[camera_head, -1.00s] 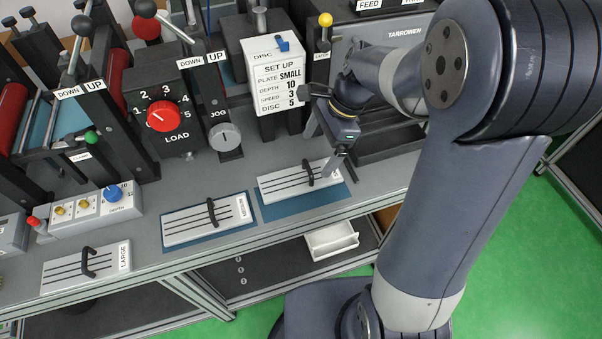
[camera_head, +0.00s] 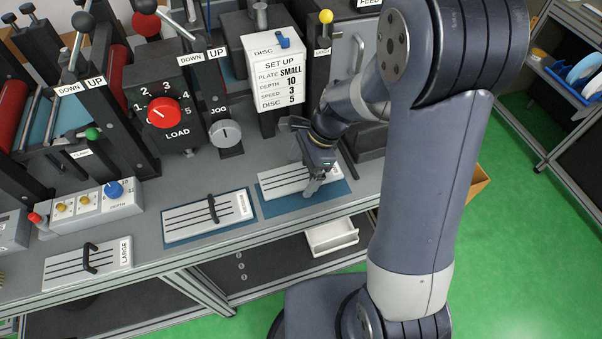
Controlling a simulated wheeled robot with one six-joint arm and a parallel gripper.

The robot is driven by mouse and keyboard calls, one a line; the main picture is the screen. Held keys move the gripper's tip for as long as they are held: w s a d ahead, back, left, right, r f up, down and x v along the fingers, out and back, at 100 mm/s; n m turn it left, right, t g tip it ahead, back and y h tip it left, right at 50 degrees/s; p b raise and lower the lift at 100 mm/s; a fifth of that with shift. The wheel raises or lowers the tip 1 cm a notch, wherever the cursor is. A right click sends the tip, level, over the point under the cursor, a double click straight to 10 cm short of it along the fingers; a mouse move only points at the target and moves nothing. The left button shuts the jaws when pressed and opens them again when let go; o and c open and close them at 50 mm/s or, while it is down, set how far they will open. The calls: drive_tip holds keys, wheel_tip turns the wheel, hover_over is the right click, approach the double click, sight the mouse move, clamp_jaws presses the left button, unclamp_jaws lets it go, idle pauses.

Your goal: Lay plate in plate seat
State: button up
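The right-hand plate (camera_head: 283,184) is light grey with dark slots and lies on a blue mat (camera_head: 318,202) at the bench front. My gripper (camera_head: 312,189) points down over its right part and hides its black handle and label. I cannot tell whether the fingers are open, shut or touching the handle. The plate marked MEDIUM (camera_head: 188,220) lies to the left on another blue mat. The plate marked LARGE (camera_head: 70,269) lies farther left. A set-up card (camera_head: 279,78) reads plate SMALL. I cannot make out which part is the plate seat.
Behind the plates stand a LOAD dial box (camera_head: 166,108), a JOG knob (camera_head: 224,133) and a yellow-topped lever (camera_head: 325,18). A DEPTH control box (camera_head: 90,206) is at the left. An open white drawer (camera_head: 330,238) sits below the bench.

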drive_tip(key=c, duration=1.4)
